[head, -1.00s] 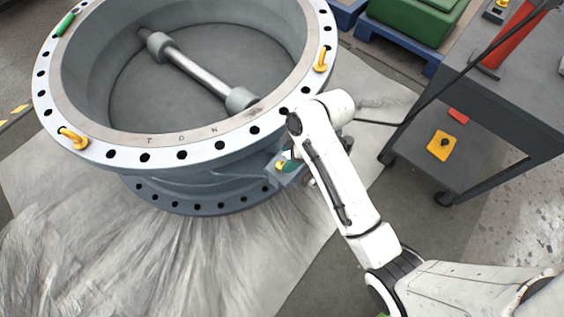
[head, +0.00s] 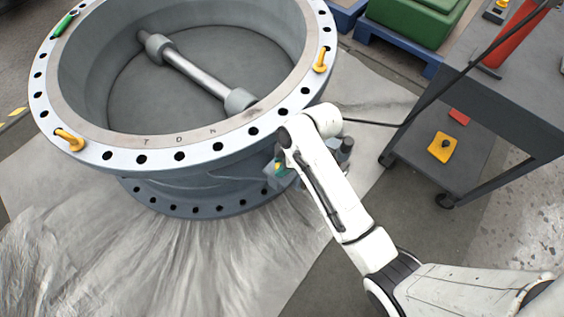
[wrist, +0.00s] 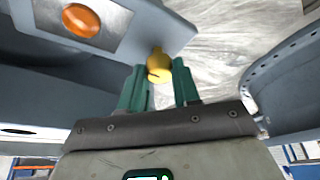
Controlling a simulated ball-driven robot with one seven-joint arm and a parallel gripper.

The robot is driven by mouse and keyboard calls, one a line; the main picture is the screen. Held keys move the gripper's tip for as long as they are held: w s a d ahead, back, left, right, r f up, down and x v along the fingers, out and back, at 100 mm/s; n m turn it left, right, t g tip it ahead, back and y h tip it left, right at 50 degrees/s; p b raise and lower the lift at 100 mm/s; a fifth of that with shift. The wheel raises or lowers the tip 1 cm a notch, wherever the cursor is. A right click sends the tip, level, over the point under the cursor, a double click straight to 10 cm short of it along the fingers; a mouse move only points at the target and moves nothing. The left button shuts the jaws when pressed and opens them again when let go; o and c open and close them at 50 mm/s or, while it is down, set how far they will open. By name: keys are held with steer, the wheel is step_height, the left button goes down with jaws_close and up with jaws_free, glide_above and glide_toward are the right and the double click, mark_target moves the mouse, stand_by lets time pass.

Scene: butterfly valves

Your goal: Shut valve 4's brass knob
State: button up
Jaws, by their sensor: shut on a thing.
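The large grey butterfly valve (head: 185,187) stands upright on the sheet in the head view, its ring flange facing up. No number 4 is readable on it. The brass knob (wrist: 158,66) shows in the wrist view, at the edge of a grey bracket plate. My gripper (wrist: 159,72) has two green fingers, one on each side of the knob, shut on it near their tips. In the head view my white arm reaches to the valve's right side and hides most of the gripper; a little green shows beside the body.
A round orange part (wrist: 81,20) sits on the bracket's plate. Yellow lifting eyes (head: 69,139) stand on the flange. A dark cart (head: 480,120) stands at right, with a green crate (head: 415,22) behind. The sheet in front of the valve is clear.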

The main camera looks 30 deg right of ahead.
steer(key=c, duration=0.5)
steer(key=shift+o, duration=0.2)
steer(key=shift+r+m+p, duration=0.15)
steer(key=shift+m+p, duration=0.15)
steer(key=shift+p, duration=0.15)
steer(key=m+p, duration=0.2)
steer(key=p, duration=0.1)
steer(key=shift+s+a+r+t+h, duration=0.1)
steer(key=shift+r+t+h, duration=0.05)
steer(key=shift+t+h, duration=0.2)
steer(key=m+t+h+p, duration=0.1)
steer(key=m+p, duration=0.3)
steer(key=m, duration=0.1)
steer(key=shift+a, duration=0.1)
steer(key=m+h+p, duration=0.1)
steer(key=m, duration=0.1)
steer(key=m+h+p, duration=0.1)
steer(key=m, duration=0.1)
steer(key=shift+a+f+m+t, duration=0.1)
steer(key=shift+f+m+t, duration=0.1)
steer(key=shift+m+t, duration=0.15)
steer(key=m+h, duration=0.2)
steer(key=m, duration=0.2)
steer(key=shift+a+m+p, duration=0.15)
steer(key=shift+m+p, duration=0.15)
steer(key=shift+m, duration=0.05)
